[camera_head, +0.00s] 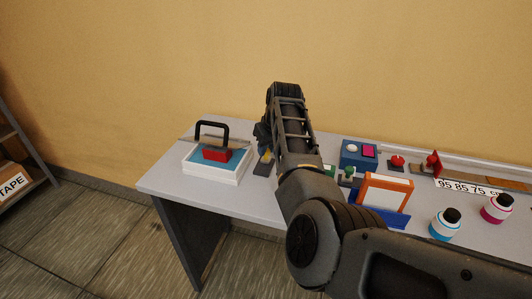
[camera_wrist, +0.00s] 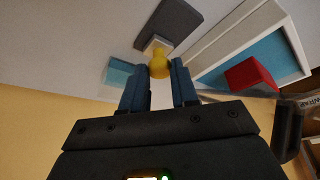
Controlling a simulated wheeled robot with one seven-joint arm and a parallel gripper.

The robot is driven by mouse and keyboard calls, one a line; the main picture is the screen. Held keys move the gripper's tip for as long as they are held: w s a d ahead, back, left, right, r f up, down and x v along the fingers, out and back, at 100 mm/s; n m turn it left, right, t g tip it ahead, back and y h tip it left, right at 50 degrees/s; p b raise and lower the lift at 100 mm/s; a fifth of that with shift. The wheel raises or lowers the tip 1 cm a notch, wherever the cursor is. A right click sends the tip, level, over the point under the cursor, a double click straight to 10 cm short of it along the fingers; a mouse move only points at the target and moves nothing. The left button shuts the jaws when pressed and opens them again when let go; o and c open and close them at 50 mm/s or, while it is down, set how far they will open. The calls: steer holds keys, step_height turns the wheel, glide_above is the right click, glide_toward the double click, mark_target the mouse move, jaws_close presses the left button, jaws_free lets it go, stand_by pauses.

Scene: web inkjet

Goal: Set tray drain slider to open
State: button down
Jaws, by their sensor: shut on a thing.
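The slider has a yellow knob (camera_wrist: 158,66) on a pale block and a dark base plate (camera_wrist: 178,22). In the head view the knob (camera_head: 266,157) shows just below my gripper, with the dark base (camera_head: 261,169) beside the tray. My gripper (camera_wrist: 158,84) points down at it, its blue-grey fingers on either side of the knob and shut on it. The white tray (camera_wrist: 205,60) holds a blue surface and a red block (camera_wrist: 250,76); in the head view the tray (camera_head: 213,178) stands left of the slider. My arm hides part of the bench behind the slider.
A black handle (camera_head: 212,124) rises at the tray's back. Right of my arm are a blue box (camera_head: 351,152), an orange-framed panel (camera_head: 386,192), red knobs (camera_head: 397,161) and two bottles (camera_head: 445,224). Bare bench lies in front of the slider.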

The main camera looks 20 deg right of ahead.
steer(key=c, duration=0.9)
jaws_free()
steer(key=shift+o, duration=0.2)
steer(key=v, duration=0.7)
steer(key=shift+s+r, duration=0.2)
steer(key=shift+r, duration=0.15)
